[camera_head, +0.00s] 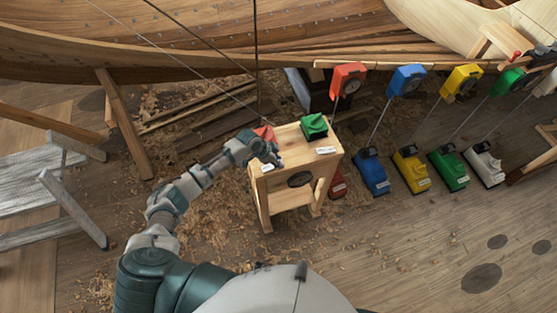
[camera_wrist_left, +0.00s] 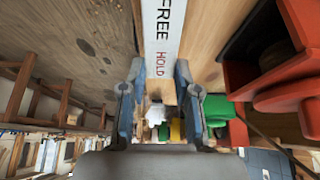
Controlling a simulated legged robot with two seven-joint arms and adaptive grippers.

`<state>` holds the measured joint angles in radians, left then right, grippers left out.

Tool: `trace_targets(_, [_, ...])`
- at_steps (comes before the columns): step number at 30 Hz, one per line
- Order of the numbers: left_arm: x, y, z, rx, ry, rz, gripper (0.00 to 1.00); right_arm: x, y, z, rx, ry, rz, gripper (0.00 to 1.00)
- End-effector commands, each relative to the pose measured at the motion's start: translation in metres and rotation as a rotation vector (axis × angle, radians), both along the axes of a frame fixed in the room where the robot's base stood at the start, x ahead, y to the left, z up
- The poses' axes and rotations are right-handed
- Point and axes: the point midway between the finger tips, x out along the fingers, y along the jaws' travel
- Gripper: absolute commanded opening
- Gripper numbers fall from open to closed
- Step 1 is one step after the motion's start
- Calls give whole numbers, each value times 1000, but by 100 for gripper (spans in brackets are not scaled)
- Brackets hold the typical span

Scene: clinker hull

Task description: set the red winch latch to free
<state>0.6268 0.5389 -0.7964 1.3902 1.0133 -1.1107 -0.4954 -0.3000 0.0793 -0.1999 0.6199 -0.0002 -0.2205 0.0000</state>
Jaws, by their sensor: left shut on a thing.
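The red winch latch (camera_head: 264,132) stands at the left end of a small wooden bench (camera_head: 290,139), partly hidden by my left gripper. Its red housing (camera_wrist_left: 270,45) and rounded red part (camera_wrist_left: 290,97) fill the right side of the left wrist view. A white label plate (camera_wrist_left: 162,25) reads FREE and HOLD. My left gripper (camera_head: 272,153) is at the bench's left end, close to the latch. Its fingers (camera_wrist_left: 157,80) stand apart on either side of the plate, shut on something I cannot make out. The latch's setting cannot be told. My right gripper is not in view.
A green latch (camera_head: 314,125) stands at the bench's right end. Blue (camera_head: 371,178), yellow (camera_head: 411,172), green (camera_head: 449,170) and white (camera_head: 484,165) floor units stand to the right, below the hull (camera_head: 200,65). Thin lines cross above the bench.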

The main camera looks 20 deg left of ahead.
Motion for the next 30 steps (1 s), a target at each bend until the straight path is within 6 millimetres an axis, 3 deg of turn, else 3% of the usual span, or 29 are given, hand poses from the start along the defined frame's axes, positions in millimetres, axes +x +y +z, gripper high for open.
trace_targets(13, [2, 2, 2, -9, -13, 3, 0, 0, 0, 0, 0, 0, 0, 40])
trace_targets(14, [2, 2, 2, -9, -13, 3, 36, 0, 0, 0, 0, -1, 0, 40])
trace_targets(16, [2, 2, 2, -10, -12, 2, 54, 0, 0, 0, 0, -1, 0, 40])
trace_targets(26, [0, 1, 2, -10, -9, 1, 56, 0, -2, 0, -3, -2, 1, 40])
trace_targets(30, [-3, 8, 14, -10, -10, 1, 56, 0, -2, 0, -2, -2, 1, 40])
